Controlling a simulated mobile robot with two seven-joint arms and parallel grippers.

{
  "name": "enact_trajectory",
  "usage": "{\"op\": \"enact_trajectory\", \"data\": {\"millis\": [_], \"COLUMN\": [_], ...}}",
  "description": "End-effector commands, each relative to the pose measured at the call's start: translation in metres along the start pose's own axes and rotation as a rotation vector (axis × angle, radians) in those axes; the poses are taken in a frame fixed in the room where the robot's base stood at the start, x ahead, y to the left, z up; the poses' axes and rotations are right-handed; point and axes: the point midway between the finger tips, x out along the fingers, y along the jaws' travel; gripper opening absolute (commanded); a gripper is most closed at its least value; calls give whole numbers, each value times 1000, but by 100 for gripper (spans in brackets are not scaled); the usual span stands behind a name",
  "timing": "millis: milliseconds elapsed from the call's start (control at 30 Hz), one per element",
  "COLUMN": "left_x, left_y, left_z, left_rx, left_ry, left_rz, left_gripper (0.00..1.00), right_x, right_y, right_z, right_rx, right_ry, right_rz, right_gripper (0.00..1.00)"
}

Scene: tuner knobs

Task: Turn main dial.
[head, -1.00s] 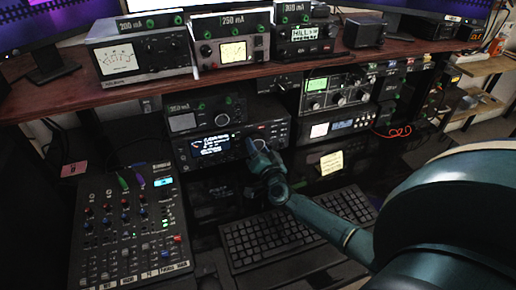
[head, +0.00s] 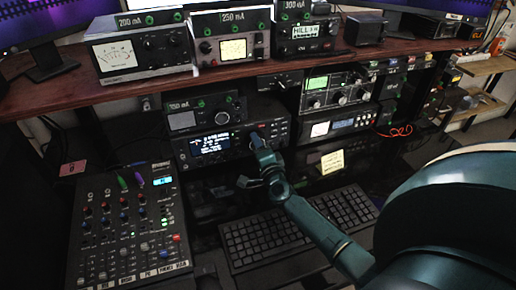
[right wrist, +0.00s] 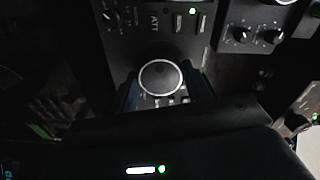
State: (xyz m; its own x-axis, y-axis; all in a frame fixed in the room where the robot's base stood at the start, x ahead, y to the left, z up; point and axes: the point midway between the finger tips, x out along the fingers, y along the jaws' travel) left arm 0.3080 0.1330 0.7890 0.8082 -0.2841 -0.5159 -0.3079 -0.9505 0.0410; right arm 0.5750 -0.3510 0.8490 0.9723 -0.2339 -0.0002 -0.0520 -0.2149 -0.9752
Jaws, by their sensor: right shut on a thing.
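The main dial (right wrist: 160,77) is a round knob with a pale rim on the dark front of the black radio, in the middle of the right wrist view. My right gripper (right wrist: 164,88) is shut on it, with one dark finger on each side of the knob. In the head view my right gripper (head: 256,140) reaches the front of the radio (head: 200,160), just right of its lit display (head: 210,143). There the gripper hides the dial. My left gripper is in no view.
A keyboard (head: 265,236) lies below my right forearm. A mixer (head: 130,225) with coloured knobs stands at the left. A brown shelf (head: 125,90) carrying meters overhangs the radio.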

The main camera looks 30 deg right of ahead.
Motion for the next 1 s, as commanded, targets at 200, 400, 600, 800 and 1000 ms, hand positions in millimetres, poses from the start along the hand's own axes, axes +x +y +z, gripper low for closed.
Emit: {"op": "enact_trajectory", "data": {"millis": [200,400,600,800,1000], "left_x": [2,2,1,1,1], "left_y": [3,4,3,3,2], "left_z": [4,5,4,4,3], "left_rx": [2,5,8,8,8], "left_ry": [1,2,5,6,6], "left_rz": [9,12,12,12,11], "left_gripper": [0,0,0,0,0], "right_x": [-1,0,-1,0,0], "right_y": [1,1,1,0,1], "right_z": [1,0,1,1,1], "right_rx": [135,208,238,242,241], "right_ry": [-1,0,-1,-2,-2], "right_rz": [2,2,2,2,2], "right_gripper": [26,26,26,26,49]}}
